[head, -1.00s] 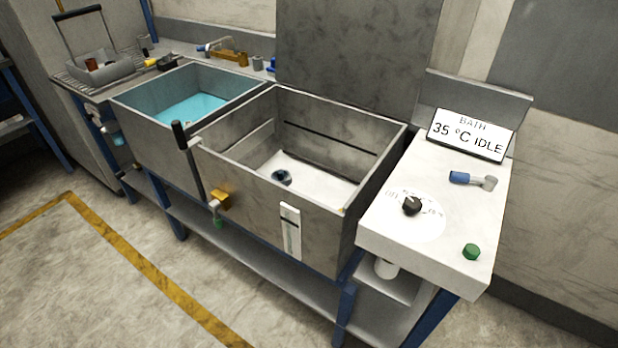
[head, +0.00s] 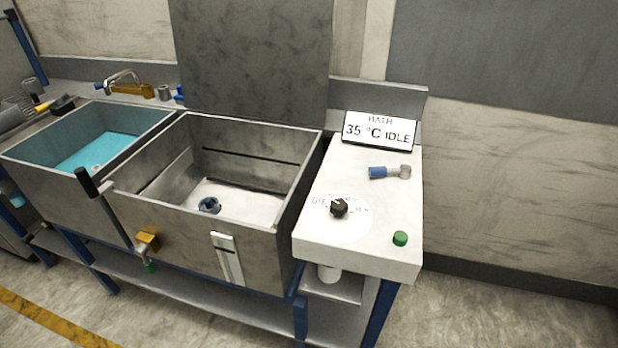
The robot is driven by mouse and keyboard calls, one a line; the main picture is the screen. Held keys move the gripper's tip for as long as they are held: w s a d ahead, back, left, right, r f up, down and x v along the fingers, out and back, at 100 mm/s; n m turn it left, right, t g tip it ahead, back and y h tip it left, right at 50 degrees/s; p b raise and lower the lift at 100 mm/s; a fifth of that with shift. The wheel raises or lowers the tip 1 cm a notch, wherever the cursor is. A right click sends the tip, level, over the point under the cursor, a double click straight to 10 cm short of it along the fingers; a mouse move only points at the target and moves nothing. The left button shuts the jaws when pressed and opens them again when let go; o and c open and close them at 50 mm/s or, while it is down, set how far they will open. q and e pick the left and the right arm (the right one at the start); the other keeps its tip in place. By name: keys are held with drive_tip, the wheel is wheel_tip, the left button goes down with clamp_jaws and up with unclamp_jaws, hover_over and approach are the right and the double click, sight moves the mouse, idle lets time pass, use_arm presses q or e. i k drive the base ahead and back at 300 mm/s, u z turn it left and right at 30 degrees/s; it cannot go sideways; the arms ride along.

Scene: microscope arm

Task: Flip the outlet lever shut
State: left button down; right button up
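An empty steel basin (head: 124,211) stands in the middle of the head view. A brass-coloured valve (head: 148,241) with a green part (head: 150,266) under it sticks out low on its front wall. A lever with a black grip (head: 87,182) rises at the basin's front left corner. I cannot tell for certain which of these is the outlet lever. Neither of my grippers is in view.
A second basin (head: 60,182) with blue water stands at the left. The control top carries a black knob (head: 339,208), a green button (head: 400,239) and a display (head: 380,131) reading "BATH 35 °C IDLE". Open floor (head: 470,310) lies at the front right.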

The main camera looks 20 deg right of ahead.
sight(404, 172)
drive_tip(key=k, duration=0.5)
drive_tip(key=u, duration=1.15)
drive_tip(key=i, duration=1.05)
drive_tip(key=z, duration=1.8)
